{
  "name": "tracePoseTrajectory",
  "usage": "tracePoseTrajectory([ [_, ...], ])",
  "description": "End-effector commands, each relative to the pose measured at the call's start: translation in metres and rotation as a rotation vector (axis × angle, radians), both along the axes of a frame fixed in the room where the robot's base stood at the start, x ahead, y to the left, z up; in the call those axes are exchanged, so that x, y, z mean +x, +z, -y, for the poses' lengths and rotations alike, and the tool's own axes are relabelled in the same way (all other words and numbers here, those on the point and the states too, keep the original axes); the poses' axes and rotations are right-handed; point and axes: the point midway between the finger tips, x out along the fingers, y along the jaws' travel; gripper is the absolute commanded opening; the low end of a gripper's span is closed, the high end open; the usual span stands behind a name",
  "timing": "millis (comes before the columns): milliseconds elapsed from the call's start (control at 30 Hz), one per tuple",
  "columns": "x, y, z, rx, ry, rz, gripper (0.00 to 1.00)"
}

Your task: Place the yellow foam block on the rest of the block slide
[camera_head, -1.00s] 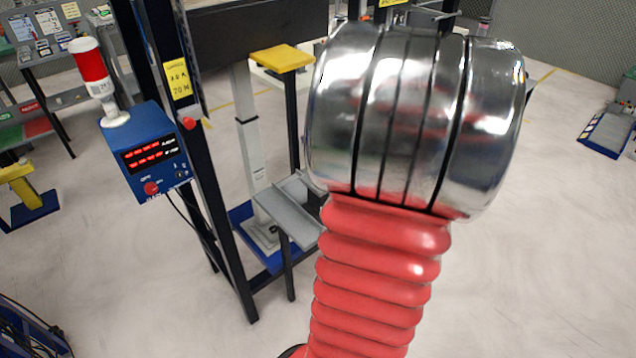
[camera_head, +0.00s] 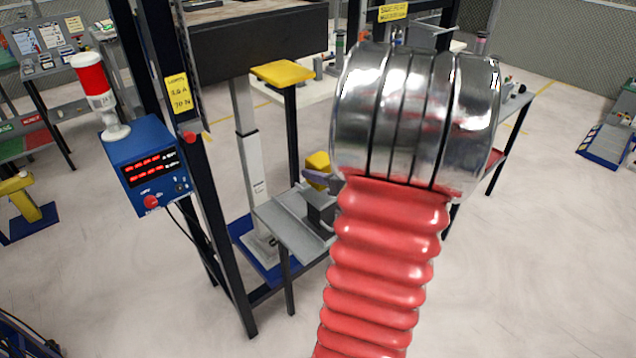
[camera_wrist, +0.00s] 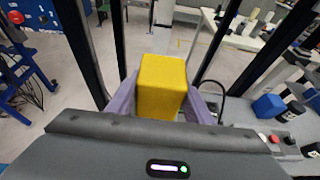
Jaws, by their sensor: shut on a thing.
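The yellow foam block (camera_wrist: 162,86) is between the two purple fingers of my gripper (camera_wrist: 162,96) in the wrist view. The jaws are shut on it. In the head view the block (camera_head: 318,161) shows beside my arm, with a purple finger against it; the rest of the gripper is mostly hidden behind my arm. A grey ledge (camera_head: 288,226) on dark legs, which may be the rest of the block slide, lies below and left of the block in the head view. The block appears above and apart from it. My arm hides the ledge's right end.
A yellow-topped post (camera_head: 283,73) and a dark beam (camera_head: 258,45) stand behind the ledge. A dark upright post (camera_head: 215,200) and a blue control box (camera_head: 150,160) are at left. In the wrist view, a blue block (camera_wrist: 268,106) lies at right.

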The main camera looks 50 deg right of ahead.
Motion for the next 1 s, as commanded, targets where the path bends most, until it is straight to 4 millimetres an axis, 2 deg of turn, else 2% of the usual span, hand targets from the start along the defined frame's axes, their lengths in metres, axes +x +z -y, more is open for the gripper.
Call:
tracePoseTrajectory([
  [367,0.000,-0.035,-0.001,0.005,0.000,0.000,0.24],
  [800,0.000,-0.040,-0.001,0.001,0.001,-0.001,0.24],
  [833,0.000,-0.039,-0.001,0.001,0.001,-0.001,0.49],
  [1000,0.000,-0.039,-0.001,0.001,0.001,-0.001,0.60],
])
